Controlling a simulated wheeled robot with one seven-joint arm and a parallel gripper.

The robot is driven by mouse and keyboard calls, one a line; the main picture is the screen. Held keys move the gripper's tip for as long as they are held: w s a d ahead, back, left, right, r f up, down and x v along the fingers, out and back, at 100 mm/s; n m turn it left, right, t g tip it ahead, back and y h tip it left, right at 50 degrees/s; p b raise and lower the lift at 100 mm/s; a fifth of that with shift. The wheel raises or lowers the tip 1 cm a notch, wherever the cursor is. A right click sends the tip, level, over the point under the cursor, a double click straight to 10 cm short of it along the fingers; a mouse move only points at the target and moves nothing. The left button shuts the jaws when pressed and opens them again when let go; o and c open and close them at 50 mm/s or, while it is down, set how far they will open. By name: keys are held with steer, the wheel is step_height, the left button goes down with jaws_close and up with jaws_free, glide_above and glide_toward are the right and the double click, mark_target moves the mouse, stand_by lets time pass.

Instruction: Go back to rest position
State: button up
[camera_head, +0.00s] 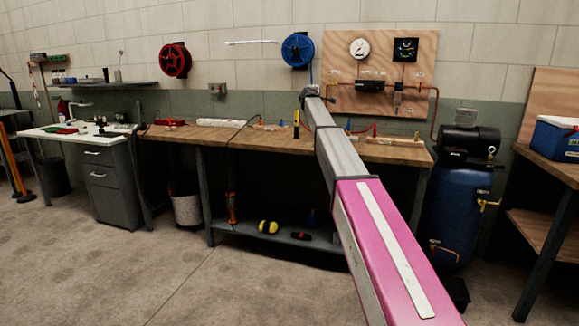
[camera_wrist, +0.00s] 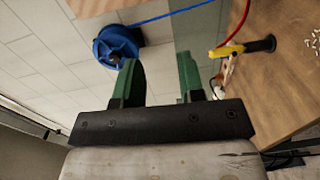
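My arm reaches out over the wooden workbench (camera_head: 225,137) in the head view. Its end is small there, just below the blue hose reel, and its fingers cannot be made out. In the wrist view my gripper (camera_wrist: 159,65) shows two green fingers standing apart. Only wall shows between them, so it is open and empty. The wrist view is tilted, with the bench top (camera_wrist: 285,75) at the right. A yellow and black tool (camera_wrist: 232,48) is near the right finger, apart from it as far as I can tell.
A blue hose reel (camera_head: 298,49) and a wooden gauge panel (camera_head: 340,95) are on the wall behind the bench. A blue compressor tank (camera_head: 455,215) stands to the right. A grey drawer cabinet (camera_head: 108,185) is at the left. The floor in front (camera_head: 150,265) is clear.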

steer(key=s+d+f+m+g, duration=0.2)
steer(key=s+f+m+g, duration=0.1)
steer(key=s+f, duration=0.8)
steer(key=s+d+f+m+g+y, duration=0.1)
steer(key=s+d+f+m+g, duration=0.15)
steer(key=s+f, duration=0.85)
steer(key=s+d+f+m+g, duration=0.25)
steer(key=s+f, duration=0.35)
steer(key=f, duration=1)
steer(key=s+f+m+g+y, duration=0.1)
steer(key=s+f+m+g, duration=0.1)
steer(key=s+f, duration=0.5)
steer(key=s+a+f+m+g+y, duration=0.1)
steer(key=s+f, duration=0.5)
steer(key=s, duration=1.2)
steer(key=s+a+f+m+g+y, duration=0.1)
steer(key=s+f+g, duration=0.4)
steer(key=s, duration=0.8)
step_height(320, 180, down, 3)
steer(key=shift+s+r+m+g+y, duration=0.2)
steer(key=shift+m+g+y, duration=0.1)
steer(key=shift+m+y, duration=0.65)
